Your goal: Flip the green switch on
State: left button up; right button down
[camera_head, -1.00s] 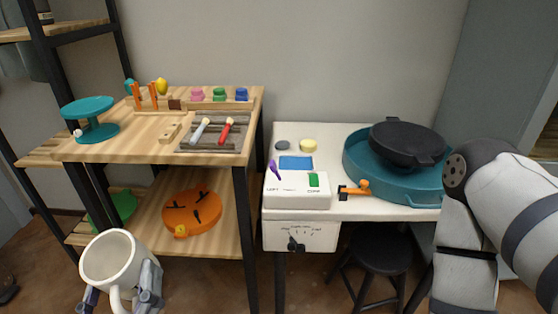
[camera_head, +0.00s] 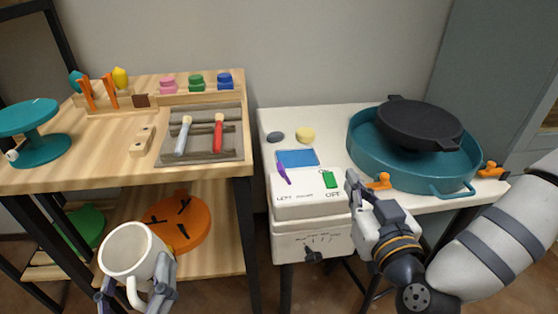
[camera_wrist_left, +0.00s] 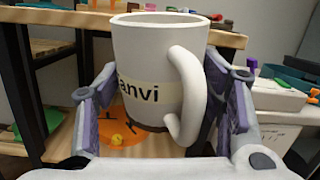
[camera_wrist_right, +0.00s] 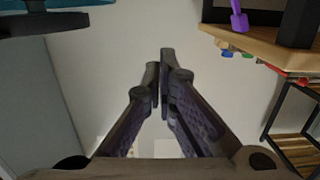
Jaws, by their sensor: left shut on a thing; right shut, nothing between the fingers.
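The green switch (camera_head: 330,179) sits on the right of a white control box (camera_head: 307,206), with an "OFF" label below it. A purple switch (camera_head: 283,173) is to its left on the same box. My right gripper (camera_head: 352,178) is shut and empty, just right of the green switch and apart from it. The right wrist view shows its fingertips (camera_wrist_right: 161,65) together. My left gripper (camera_head: 140,290) is shut on a white mug (camera_head: 128,252), low at the left. In the left wrist view the mug (camera_wrist_left: 150,60) is upright with dark lettering.
A teal basin (camera_head: 365,160) holding a dark pan (camera_head: 418,122) stands right on the white table (camera_head: 330,118). A blue pad (camera_head: 297,158) lies behind the box. The wooden table (camera_head: 110,160) is at left.

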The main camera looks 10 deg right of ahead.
aim_at(334, 180)
pick_arm(q)
jog(key=shift+d+r, duration=0.1)
pick_arm(e)
jog(key=shift+s+d+r, duration=0.1)
jog(key=shift+d+r, duration=0.05)
pick_arm(q)
jog(key=shift+s, duration=0.1)
